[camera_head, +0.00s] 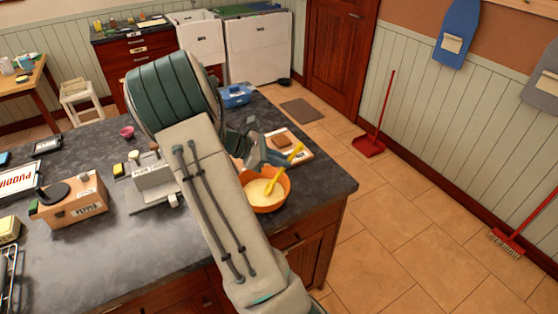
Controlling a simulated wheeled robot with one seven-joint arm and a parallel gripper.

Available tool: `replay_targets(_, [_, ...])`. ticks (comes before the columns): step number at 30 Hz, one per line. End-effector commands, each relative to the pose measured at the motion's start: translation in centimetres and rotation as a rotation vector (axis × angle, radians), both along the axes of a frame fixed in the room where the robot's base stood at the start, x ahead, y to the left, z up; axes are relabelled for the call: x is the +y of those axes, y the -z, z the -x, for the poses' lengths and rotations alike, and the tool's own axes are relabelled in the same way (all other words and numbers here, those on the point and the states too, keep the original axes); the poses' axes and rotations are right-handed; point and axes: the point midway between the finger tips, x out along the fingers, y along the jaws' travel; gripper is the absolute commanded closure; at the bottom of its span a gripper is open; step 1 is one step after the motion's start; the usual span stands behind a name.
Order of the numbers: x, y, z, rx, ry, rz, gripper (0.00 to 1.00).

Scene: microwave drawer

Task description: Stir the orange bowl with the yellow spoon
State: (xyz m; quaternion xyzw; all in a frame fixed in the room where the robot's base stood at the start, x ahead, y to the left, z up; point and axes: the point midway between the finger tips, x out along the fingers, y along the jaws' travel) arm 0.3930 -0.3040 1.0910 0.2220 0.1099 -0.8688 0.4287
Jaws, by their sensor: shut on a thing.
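The orange bowl (269,205) stands near the right corner of the dark countertop, with pale yellow contents (259,190) inside. The yellow spoon (280,172) is tilted, with its lower end in the bowl and its handle pointing up to the right. My gripper (284,158) is just above and behind the bowl, shut on the spoon's handle. My arm crosses the middle of the view and hides the bowl's left edge and part of the gripper.
A white board with brown pieces (285,140) lies behind the bowl. A blue container (236,96) stands at the counter's far end. A cardboard box (72,203) and a grey device (152,185) are on the left.

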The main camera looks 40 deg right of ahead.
Motion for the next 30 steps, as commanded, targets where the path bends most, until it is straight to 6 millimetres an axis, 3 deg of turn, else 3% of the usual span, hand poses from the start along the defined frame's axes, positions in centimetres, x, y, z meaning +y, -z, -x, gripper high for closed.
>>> replay_targets(15, [-1.6, -4.0, 1.3, -0.001, 0.002, 0.001, 1.00])
replay_targets(30, [-2.7, -6.2, 2.1, 0.000, 0.001, 0.000, 1.00])
